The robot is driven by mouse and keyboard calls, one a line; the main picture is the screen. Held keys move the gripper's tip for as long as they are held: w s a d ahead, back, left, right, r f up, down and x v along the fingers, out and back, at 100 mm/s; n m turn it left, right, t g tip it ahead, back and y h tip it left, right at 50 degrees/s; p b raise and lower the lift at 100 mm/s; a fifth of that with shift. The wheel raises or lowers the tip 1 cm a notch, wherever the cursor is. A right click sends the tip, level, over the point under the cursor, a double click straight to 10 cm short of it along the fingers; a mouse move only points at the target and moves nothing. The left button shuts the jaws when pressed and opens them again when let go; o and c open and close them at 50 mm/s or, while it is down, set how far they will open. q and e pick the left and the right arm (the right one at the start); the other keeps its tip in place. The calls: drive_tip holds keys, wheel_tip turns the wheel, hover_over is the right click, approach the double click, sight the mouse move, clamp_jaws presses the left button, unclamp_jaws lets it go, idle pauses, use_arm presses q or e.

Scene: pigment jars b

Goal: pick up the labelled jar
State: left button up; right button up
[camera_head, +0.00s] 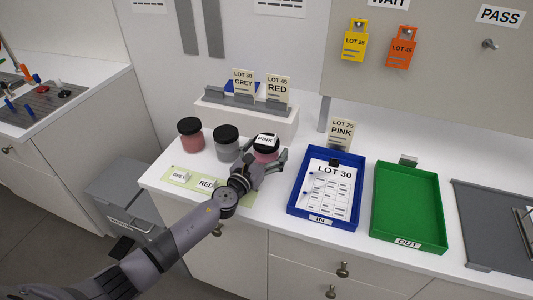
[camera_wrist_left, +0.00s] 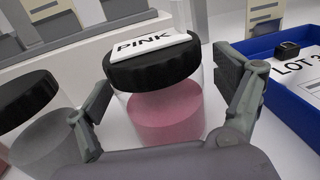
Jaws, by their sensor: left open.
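The labelled jar (camera_head: 266,147) is clear with a black lid and pink pigment inside. A white label reading PINK (camera_wrist_left: 155,45) lies on its lid. In the left wrist view the jar (camera_wrist_left: 165,115) stands upright between the fingers of my left gripper (camera_wrist_left: 165,105). My left gripper (camera_head: 265,167) is open around the jar, one finger on each side. Whether either finger touches the glass I cannot tell. My right gripper is not in view.
A grey jar (camera_head: 227,143) stands close on the left, and a red jar (camera_head: 190,135) beyond it. A green strip (camera_head: 211,191) holds GREY and RED labels. A blue IN tray (camera_head: 295,208) and green OUT tray (camera_head: 377,225) are right. A card stand (camera_head: 247,115) is behind.

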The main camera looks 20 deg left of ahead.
use_arm(q)
drive_tip(key=shift+c, duration=0.4)
drive_tip(key=shift+r, duration=0.1)
drive_tip(key=c, duration=1.4)
